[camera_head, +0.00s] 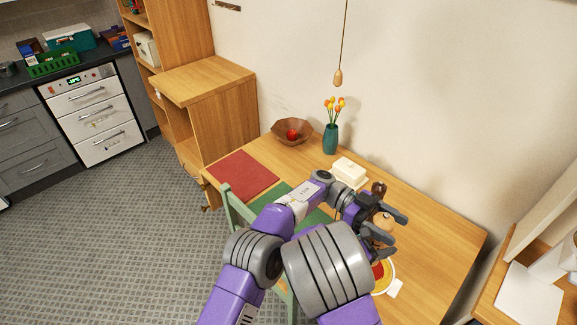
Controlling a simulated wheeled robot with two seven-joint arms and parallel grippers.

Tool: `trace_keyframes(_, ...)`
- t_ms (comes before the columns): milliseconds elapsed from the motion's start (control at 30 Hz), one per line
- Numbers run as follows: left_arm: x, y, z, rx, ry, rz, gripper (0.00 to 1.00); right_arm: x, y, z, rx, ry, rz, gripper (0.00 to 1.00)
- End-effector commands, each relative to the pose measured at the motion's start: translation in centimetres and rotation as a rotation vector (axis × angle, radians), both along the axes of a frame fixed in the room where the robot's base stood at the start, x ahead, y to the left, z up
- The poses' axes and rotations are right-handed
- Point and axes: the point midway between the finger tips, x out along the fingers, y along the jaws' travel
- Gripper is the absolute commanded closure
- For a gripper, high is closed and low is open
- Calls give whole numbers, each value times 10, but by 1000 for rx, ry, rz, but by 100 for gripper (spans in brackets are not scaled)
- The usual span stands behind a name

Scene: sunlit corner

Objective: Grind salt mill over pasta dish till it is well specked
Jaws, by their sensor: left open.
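My left gripper (391,228) reaches over the right part of the wooden table and is open. A light wooden rounded top, which looks like the salt mill (384,222), shows between its two fingers; its lower part is hidden and I cannot tell whether the fingers touch it. A dark brown object, perhaps another mill (379,188), stands just behind the gripper. The pasta dish (390,280) lies nearer to me, below the gripper, with a yellowish rim and red food partly covered by my arm. My right gripper is not in view.
On the table (435,240) are a butter dish (349,171), a teal vase with flowers (331,138), a wooden bowl with red fruit (292,132) and a red mat (243,174). A green chair (238,212) stands at the near edge. The table's right end is clear.

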Motion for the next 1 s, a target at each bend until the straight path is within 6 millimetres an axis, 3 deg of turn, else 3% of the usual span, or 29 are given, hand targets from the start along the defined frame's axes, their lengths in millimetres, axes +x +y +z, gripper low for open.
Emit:
trace_keyframes(167,-2,1,0,5,-2,53,34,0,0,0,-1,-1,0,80)
trace_keyframes(600,55,63,-2,3,-4,55,34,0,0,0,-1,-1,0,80)
trace_keyframes(1000,76,87,-1,2,-4,54,34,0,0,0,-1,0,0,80)
